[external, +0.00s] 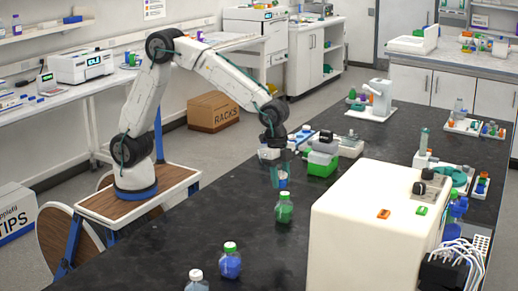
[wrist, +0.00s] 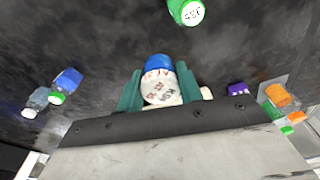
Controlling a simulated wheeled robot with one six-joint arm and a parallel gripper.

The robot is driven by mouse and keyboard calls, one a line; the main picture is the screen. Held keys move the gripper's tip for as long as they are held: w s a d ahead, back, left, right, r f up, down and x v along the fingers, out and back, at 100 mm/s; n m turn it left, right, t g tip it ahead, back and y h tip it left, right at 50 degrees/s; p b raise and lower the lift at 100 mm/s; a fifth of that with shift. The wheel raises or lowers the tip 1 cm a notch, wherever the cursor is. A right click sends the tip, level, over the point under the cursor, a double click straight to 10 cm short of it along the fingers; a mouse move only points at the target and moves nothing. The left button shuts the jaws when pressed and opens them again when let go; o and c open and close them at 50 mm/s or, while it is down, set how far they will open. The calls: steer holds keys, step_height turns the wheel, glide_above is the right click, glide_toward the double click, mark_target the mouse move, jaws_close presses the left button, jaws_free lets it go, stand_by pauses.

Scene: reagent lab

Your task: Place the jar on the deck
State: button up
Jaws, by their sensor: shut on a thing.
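My gripper (external: 282,170) has teal fingers and points down over the black bench top. In the wrist view its fingers (wrist: 160,92) are shut around a small jar (wrist: 158,88) with a printed white part and a blue part. In the external view the held jar (external: 283,181) is partly hidden by the fingers; I cannot tell how far it is above the bench. I cannot tell which surface is the deck.
A blue jar with a green cap (external: 230,262) and a clear jar with a white cap (external: 196,281) stand near the front. A large cream machine (external: 365,225) is at the right. A green and grey device (external: 321,160) stands behind my gripper.

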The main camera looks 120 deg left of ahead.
steer(key=s+a+n, duration=0.1)
steer(key=s+a, duration=0.3)
steer(key=a, duration=0.8)
steer(key=s+a+n, duration=0.2)
steer(key=s+a, duration=0.2)
steer(key=a, duration=0.9)
steer(key=s+a+n, duration=0.1)
steer(key=s+a, duration=0.2)
steer(key=a, duration=0.9)
steer(key=s+a+n, duration=0.1)
steer(key=s+a, duration=0.7)
steer(key=s, duration=0.3)
steer(key=s+a+n+y, duration=0.1)
steer(key=s+a, duration=0.8)
steer(key=s, duration=0.3)
steer(key=s+a+n, duration=0.1)
steer(key=s+a, duration=0.7)
steer(key=s, duration=0.3)
step_height(320, 180, down, 11)
steer(key=w+a, duration=0.2)
steer(key=a, duration=0.2)
steer(key=w+a+f, duration=0.1)
steer(key=w+a, duration=0.2)
steer(key=a, duration=0.2)
steer(key=w+a, duration=0.3)
steer(key=a, duration=0.2)
steer(key=shift+f, duration=2)
